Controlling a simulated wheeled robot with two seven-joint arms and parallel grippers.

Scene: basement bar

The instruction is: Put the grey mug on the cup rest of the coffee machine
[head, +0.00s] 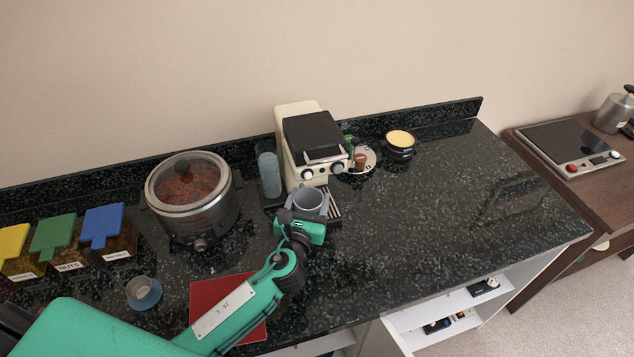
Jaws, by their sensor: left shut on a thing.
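The grey mug (307,199) is in my left gripper (304,216), which is shut on it. The mug looks upright, with its opening facing up. It is right in front of the coffee machine (299,128), a cream body with a dark top and knobs on its front. The slatted cup rest (334,204) shows partly beside the mug; the mug and gripper hide the rest of it. I cannot tell whether the mug touches the cup rest. My right gripper is not in view.
A slow cooker (209,219) stands left of the machine. Jars with yellow, green and blue (103,222) lids, a small glass cup (143,292) and a red board (212,287) are nearer the left. A round tin (400,142) is behind right. The right counter is clear.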

